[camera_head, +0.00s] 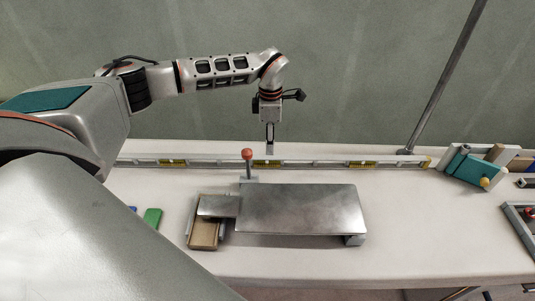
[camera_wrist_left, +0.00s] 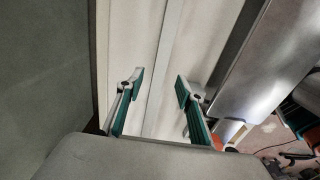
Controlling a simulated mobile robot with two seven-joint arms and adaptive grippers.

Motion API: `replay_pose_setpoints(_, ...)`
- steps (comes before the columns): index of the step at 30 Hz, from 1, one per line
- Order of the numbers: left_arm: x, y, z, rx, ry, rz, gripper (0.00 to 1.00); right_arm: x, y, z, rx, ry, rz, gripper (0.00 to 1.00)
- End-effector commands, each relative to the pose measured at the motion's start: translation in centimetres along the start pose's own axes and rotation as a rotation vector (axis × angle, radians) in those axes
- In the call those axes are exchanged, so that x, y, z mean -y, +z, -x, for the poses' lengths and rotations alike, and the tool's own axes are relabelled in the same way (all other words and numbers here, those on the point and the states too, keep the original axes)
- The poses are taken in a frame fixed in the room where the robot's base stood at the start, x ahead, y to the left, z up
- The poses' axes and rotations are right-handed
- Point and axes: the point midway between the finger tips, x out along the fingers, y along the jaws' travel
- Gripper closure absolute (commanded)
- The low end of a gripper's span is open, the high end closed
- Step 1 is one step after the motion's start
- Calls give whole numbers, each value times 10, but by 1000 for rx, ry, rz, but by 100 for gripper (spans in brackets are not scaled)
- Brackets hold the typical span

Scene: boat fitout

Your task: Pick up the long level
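The long level (camera_head: 315,162) is a thin silver bar with several yellow vial windows. It lies lengthwise along the back of the pale table, its left end hidden behind my arm. My left gripper (camera_head: 270,148) points down over the middle of the level, its tips close to the bar's upper edge in the head view. In the left wrist view the two green-padded fingers (camera_wrist_left: 159,86) are spread apart, and the level shows as a narrow pale strip (camera_wrist_left: 169,42) running between them. Nothing is gripped. Contact cannot be told. My right gripper is in neither view.
A metal machine with a flat plate (camera_head: 300,208) and a red-knobbed lever (camera_head: 247,154) stands just in front of the level. A slanted grey post (camera_head: 440,85) rises near the level's right end, beside a teal block (camera_head: 468,169). A green block (camera_head: 153,218) lies at left.

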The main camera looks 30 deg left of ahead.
Motion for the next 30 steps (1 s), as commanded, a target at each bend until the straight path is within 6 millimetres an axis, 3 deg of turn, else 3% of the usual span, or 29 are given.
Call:
replay_pose_setpoints(18, 0, -10, -70, -1, -3, 0, 63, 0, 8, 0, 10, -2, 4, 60)
replay_pose_setpoints(28, -1, -10, -77, 0, 0, 0, 63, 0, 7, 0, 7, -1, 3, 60)
replay_pose_setpoints(29, -1, -10, -77, 0, 0, 0, 66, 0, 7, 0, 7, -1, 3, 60)
replay_pose_setpoints(30, -1, -10, -77, -1, 0, 0, 76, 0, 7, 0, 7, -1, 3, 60)
